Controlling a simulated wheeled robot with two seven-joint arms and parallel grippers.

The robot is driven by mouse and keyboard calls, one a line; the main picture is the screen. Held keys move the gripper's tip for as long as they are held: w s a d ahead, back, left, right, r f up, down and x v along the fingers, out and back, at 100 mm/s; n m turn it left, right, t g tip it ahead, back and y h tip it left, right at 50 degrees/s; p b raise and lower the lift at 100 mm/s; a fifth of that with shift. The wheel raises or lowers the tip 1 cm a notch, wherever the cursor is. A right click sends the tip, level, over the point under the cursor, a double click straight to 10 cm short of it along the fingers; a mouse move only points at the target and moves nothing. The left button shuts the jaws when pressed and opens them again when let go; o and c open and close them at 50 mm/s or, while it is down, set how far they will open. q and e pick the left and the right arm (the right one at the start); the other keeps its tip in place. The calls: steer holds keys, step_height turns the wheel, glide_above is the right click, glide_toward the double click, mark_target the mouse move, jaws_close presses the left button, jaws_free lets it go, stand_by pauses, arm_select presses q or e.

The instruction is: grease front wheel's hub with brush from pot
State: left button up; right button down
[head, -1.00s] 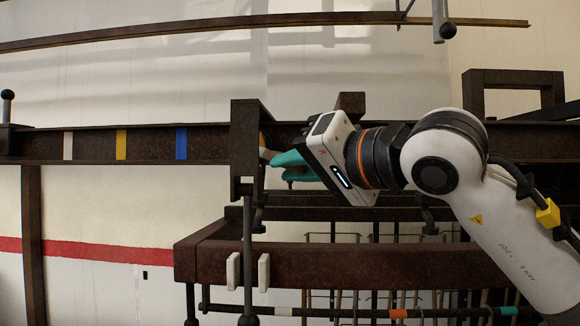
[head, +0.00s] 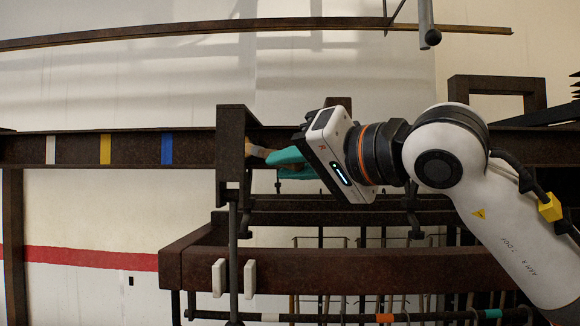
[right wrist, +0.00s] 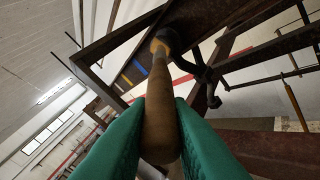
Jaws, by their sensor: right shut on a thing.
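My right gripper (head: 280,160), with teal fingers, is shut on the brush's wooden handle. In the right wrist view, the handle (right wrist: 161,125) lies between the teal fingers (right wrist: 160,140) and points away toward the dark steelwork. The grease pot and my left gripper are not in view.
The rusty rail (head: 75,150) carries white, yellow and blue bands at left. A rusty frame (head: 320,270) with two white pads (head: 235,278) stands below the gripper. A grey rod (head: 427,20) hangs at upper right. The wall area at upper left is open.

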steer(key=s+b, duration=0.3)
steer(key=s, duration=0.4)
steer(key=shift+s, duration=0.2)
stand_by(0.5)
